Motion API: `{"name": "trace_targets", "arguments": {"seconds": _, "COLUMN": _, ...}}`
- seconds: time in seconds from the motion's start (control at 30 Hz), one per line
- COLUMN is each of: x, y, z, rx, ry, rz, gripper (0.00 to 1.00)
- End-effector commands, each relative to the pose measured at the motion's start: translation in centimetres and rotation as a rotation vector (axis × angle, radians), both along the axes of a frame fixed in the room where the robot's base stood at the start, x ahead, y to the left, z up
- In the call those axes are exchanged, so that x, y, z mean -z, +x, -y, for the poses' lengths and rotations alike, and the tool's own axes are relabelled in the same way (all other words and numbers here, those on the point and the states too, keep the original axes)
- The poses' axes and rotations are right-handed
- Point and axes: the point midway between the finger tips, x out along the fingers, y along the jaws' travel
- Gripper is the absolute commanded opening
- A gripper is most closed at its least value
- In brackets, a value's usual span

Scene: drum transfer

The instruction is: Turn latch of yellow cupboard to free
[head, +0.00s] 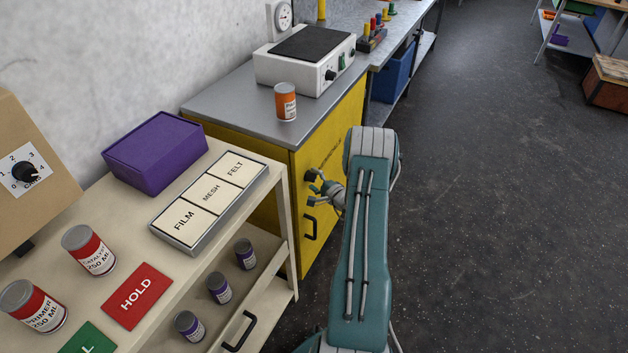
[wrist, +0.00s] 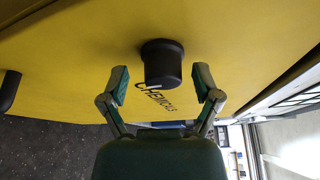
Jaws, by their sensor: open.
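The yellow cupboard (head: 345,130) stands under a grey worktop, with its door facing right. Its latch, a black round knob (wrist: 162,64), sticks out of the yellow door in the wrist view. In the head view the latch (head: 312,174) is small, just left of my gripper. My gripper (wrist: 163,85) is open, with one finger on each side of the knob and gaps on both sides. It also shows in the head view (head: 318,190), close to the door. The knob's pointer or setting cannot be made out. A black door handle (head: 310,228) sits below the latch.
A cream shelf unit (head: 292,215) with jars and a purple box (head: 155,150) stands close on the left. An orange-labelled jar (head: 286,101) and a white hotplate (head: 300,65) stand on the cupboard top. The dark floor (head: 490,200) to the right is clear.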

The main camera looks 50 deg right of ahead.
Motion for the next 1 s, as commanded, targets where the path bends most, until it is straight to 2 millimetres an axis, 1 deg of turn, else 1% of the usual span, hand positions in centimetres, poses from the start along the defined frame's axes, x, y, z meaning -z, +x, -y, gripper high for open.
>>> {"name": "trace_targets", "arguments": {"seconds": 0.07, "x": -0.1, "y": -0.6, "z": 0.0, "rx": 0.002, "ry": 0.001, "rz": 0.0, "gripper": 0.81}}
{"name": "trace_targets", "arguments": {"seconds": 0.17, "x": -0.2, "y": -2.0, "z": 0.0, "rx": 0.005, "ry": 0.001, "rz": -0.002, "gripper": 0.81}}
{"name": "trace_targets", "arguments": {"seconds": 0.4, "x": -0.6, "y": -7.0, "z": -0.5, "rx": 0.006, "ry": 0.003, "rz": -0.002, "gripper": 0.81}}
{"name": "trace_targets", "arguments": {"seconds": 0.6, "x": -0.8, "y": -10.4, "z": -0.9, "rx": 0.003, "ry": 0.002, "rz": -0.002, "gripper": 0.81}}
{"name": "trace_targets", "arguments": {"seconds": 0.7, "x": -0.9, "y": -11.4, "z": -1.0, "rx": 0.003, "ry": 0.002, "rz": -0.002, "gripper": 0.81}}
{"name": "trace_targets", "arguments": {"seconds": 0.77, "x": -0.9, "y": -11.6, "z": -1.1, "rx": 0.001, "ry": 0.001, "rz": -0.002, "gripper": 0.81}}
{"name": "trace_targets", "arguments": {"seconds": 1.0, "x": -0.9, "y": -11.8, "z": -1.2, "rx": -0.001, "ry": 0.001, "rz": -0.002, "gripper": 0.81}}
